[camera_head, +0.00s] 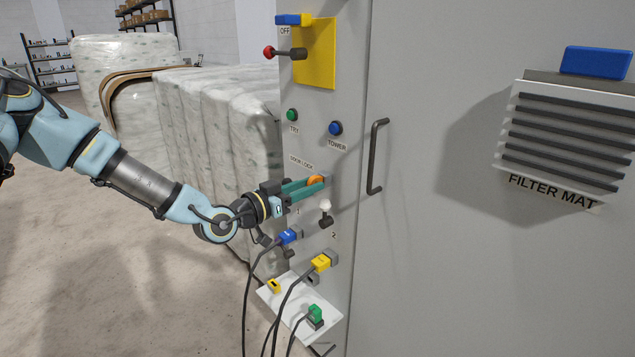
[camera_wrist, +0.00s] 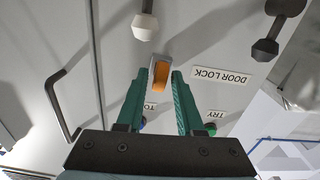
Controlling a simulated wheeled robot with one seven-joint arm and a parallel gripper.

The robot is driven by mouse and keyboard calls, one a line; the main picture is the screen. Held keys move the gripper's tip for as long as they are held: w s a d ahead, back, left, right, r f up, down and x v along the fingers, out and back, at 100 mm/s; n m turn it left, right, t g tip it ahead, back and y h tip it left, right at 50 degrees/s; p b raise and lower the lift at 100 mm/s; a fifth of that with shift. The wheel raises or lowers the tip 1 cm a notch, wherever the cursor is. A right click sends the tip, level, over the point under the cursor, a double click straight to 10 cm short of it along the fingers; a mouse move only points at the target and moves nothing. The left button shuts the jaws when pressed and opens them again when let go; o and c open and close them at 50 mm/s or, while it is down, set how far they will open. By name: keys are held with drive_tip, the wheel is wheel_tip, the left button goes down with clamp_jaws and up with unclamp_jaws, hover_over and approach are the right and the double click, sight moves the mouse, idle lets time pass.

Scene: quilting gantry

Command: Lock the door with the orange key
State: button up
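The orange key (camera_head: 316,180) sits at the DOOR LOCK on the grey cabinet's control panel. In the wrist view the orange key (camera_wrist: 160,76) shows in front of a grey lock body, between my fingertips. My gripper (camera_head: 311,186) has teal fingers reaching to the lock from the left. In the wrist view my gripper (camera_wrist: 162,78) has one finger on each side of the key, very close to it. Whether the fingers press on the key I cannot tell. The cabinet door (camera_head: 430,250) with its dark handle (camera_head: 376,157) looks shut, flush with the panel.
Below the lock are a white-knobbed switch (camera_head: 325,208), a blue plug (camera_head: 289,237) and a yellow plug (camera_head: 321,262) with hanging cables. A white shelf (camera_head: 290,300) juts out lower down. A red-knobbed lever (camera_head: 284,53) is above. Wrapped bales (camera_head: 215,110) stand behind.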

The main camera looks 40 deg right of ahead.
drive_tip(key=shift+o, duration=0.9)
drive_tip(key=a+b, duration=0.2)
drive_tip(key=a, duration=0.8)
drive_tip(key=shift+w+a, duration=0.3)
drive_tip(key=shift+a, duration=0.1)
drive_tip(key=w+a+f+n+t+y+p, duration=0.2)
drive_tip(key=w+a+f+n+y, duration=0.25)
drive_tip(key=a, duration=0.65)
drive_tip(key=w+a+f+n+t+y+p, duration=0.25)
drive_tip(key=w+a+y, duration=0.45)
drive_tip(key=a, duration=0.4)
drive_tip(key=s+a+r+n+g+y, duration=0.1)
drive_tip(key=s+a+r+n+y, duration=0.2)
drive_tip(key=a, duration=0.7)
drive_tip(key=s+a+r+n+g+y+p, duration=0.1)
drive_tip(key=s+a+r+n+y, duration=0.2)
drive_tip(key=s+a+r+n, duration=0.2)
drive_tip(key=a+r+n, duration=0.1)
drive_tip(key=a+r, duration=0.2)
drive_tip(key=a, duration=0.2)
drive_tip(key=shift+a+n+p, duration=0.15)
drive_tip(key=shift+n+p, duration=0.15)
